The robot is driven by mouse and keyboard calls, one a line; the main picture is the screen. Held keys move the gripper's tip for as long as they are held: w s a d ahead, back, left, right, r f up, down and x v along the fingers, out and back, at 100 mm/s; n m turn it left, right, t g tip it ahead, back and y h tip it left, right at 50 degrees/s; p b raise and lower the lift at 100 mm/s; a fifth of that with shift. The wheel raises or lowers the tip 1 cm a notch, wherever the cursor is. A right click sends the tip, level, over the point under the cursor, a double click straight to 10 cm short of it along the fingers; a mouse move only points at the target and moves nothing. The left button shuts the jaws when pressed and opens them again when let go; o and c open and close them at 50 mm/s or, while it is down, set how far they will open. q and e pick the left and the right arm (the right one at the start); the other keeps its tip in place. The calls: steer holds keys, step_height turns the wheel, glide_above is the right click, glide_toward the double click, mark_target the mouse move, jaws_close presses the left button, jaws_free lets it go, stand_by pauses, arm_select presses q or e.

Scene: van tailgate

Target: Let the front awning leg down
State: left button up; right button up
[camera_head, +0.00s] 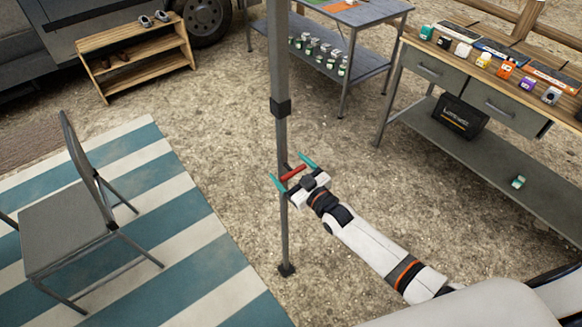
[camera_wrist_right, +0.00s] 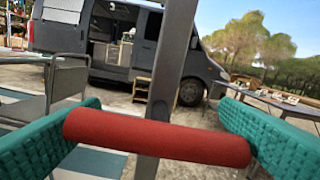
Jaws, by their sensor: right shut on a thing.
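The front awning leg (camera_head: 279,65) is a grey upright pole in the middle of the head view. It has a black collar (camera_head: 281,107) and a thinner lower section (camera_head: 286,232) ending in a dark foot (camera_head: 287,270). The foot appears at gravel level; I cannot tell if it touches. A red handle (camera_head: 294,173) sits at the lower section. My right gripper (camera_head: 292,171), with teal fingers, is shut on this handle. In the right wrist view the red handle (camera_wrist_right: 155,136) spans between both teal fingers, with the pole (camera_wrist_right: 168,75) behind it. My left gripper is not in view.
A folding chair (camera_head: 65,225) stands on a striped mat (camera_head: 180,190) at left. A wooden shoe rack (camera_head: 135,55) is by the van (camera_head: 100,15). A workbench (camera_head: 470,90) with several small items stands at right, another table (camera_head: 365,12) behind. Gravel around the foot is clear.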

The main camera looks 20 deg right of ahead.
steer(key=shift+f, duration=0.25)
steer(key=o, duration=1.2)
steer(key=shift+o, duration=0.2)
steer(key=shift+r, duration=0.1)
steer(key=shift+s, duration=0.1)
steer(key=v, duration=1.2)
steer(key=shift+b, duration=0.45)
